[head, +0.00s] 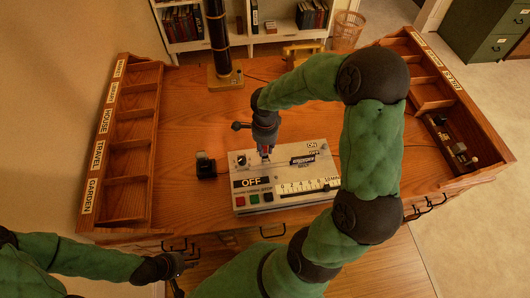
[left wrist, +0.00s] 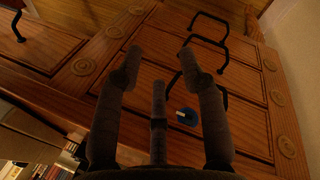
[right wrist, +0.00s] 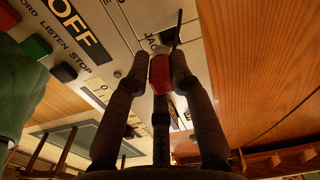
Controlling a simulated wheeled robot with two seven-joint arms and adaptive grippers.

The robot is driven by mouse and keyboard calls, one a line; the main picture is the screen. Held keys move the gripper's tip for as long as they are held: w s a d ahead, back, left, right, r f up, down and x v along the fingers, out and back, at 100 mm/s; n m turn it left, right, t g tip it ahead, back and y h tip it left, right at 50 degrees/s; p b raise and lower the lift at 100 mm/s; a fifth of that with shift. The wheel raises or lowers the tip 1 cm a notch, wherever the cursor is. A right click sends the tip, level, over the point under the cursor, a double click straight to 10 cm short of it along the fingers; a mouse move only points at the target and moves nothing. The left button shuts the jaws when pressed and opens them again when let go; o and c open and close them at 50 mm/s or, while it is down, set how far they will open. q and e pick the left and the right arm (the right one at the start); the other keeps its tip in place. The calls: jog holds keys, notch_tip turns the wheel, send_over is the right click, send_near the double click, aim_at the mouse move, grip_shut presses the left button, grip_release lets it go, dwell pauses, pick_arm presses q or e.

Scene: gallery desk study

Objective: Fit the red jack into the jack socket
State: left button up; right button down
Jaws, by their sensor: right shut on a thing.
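The grey recorder box (head: 240,203) stands on the desk, with an OFF label, coloured buttons and a numbered scale. My right gripper (head: 265,151) is over its upper left part. In the right wrist view the right gripper (right wrist: 160,68) is shut on the red jack (right wrist: 160,77), close to the panel's partly hidden "JAC" lettering and a dark opening, probably the jack socket (right wrist: 163,36). I cannot tell whether the jack touches it. A thin dark rod crosses there. My left gripper (head: 180,266) is low at the desk's front; its fingers are apart and empty (left wrist: 160,55).
A small black block (head: 206,167) stands left of the box. A dark column on a wooden base (head: 224,80) stands behind. Labelled compartment racks line the left (head: 125,165) and right (head: 428,90) edges. A blue object (left wrist: 187,117) shows near the drawer handles. Desk left of the box is mostly bare.

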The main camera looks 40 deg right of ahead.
aim_at(265, 151)
jog(key=shift+w+d+f, duration=0.35)
jog(key=shift+f, duration=0.3)
jog(key=shift+f+b, duration=0.45)
jog(key=shift+f, duration=1.05)
jog(key=shift+f+b, duration=0.2)
jog(key=shift+b, duration=0.1)
jog(key=c, duration=1.1)
grip_release()
jog(key=shift+r, duration=0.1)
jog(key=shift+r, duration=0.1)
jog(key=shift+r+p, duration=0.4)
notch_tip(265, 151, up, 11)
jog(key=shift+r+p, duration=0.15)
jog(key=shift+p, duration=1.1)
